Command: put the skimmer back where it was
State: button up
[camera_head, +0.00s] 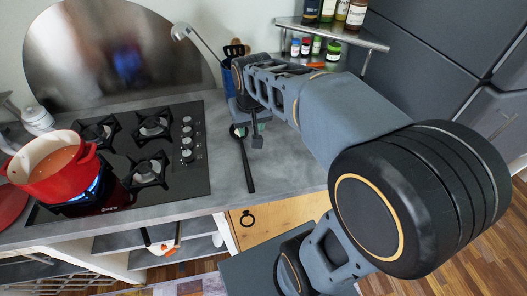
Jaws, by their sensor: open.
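My gripper (249,124) is open, with its fingers pointing down over the counter right of the hob. A long black-handled utensil (247,170) lies on the counter (203,183) below and beside it. Its upper end is close to the fingers, and I cannot tell whether they touch. A long-handled utensil with a silver round head (181,32) leans out of a blue holder (228,82) at the back. I cannot tell for certain which of the two is the skimmer. My arm hides part of the holder.
A red pot (48,168) stands over a lit blue flame on the black hob (185,180) at the left. A metal shelf (345,36) with jars and bottles is at the back right. Bare counter lies between the hob and the black utensil.

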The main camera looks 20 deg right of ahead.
jog(key=s+f+n+t, duration=0.1)
jog(key=s+t, duration=0.1)
jog(key=s, duration=0.7)
jog(key=shift+s+f, duration=0.25)
jog(key=shift+s, duration=0.15)
